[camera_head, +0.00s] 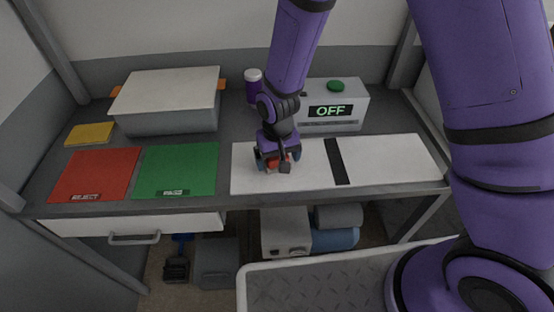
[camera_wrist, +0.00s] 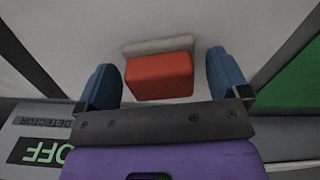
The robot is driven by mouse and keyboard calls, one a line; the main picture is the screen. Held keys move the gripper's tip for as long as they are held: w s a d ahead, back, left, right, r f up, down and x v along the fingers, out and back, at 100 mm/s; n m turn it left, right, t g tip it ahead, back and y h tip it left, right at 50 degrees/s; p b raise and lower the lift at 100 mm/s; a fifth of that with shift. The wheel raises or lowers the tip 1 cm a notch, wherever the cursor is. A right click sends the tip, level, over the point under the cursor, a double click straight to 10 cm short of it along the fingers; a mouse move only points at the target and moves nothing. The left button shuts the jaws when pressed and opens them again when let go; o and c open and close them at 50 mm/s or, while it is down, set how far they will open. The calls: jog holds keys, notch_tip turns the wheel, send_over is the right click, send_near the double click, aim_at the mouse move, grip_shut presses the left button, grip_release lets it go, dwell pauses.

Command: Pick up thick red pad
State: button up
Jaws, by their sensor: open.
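The thick red pad (camera_wrist: 160,77) is a red block lying on the white panel (camera_head: 395,158) of the bench. It shows between the two blue fingertips of my gripper (camera_wrist: 165,80) in the wrist view, with a gap on each side. A pale grey strip (camera_wrist: 158,45) lies along one edge of the pad. In the head view, my gripper (camera_head: 273,160) is low over the left part of the white panel, and the red pad (camera_head: 279,162) is partly hidden by it. My gripper is open.
A red REJECT mat (camera_head: 97,172) and green PASS mat (camera_head: 177,168) lie to the left. A detector box (camera_head: 350,112) reading OFF stands behind. A purple bottle (camera_head: 253,88), a large lidded box (camera_head: 168,122) and a yellow pad (camera_head: 90,134) stand further back.

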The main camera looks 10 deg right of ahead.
jog(key=shift+c, duration=0.2)
jog(key=c, duration=0.8)
jog(key=shift+r, duration=0.1)
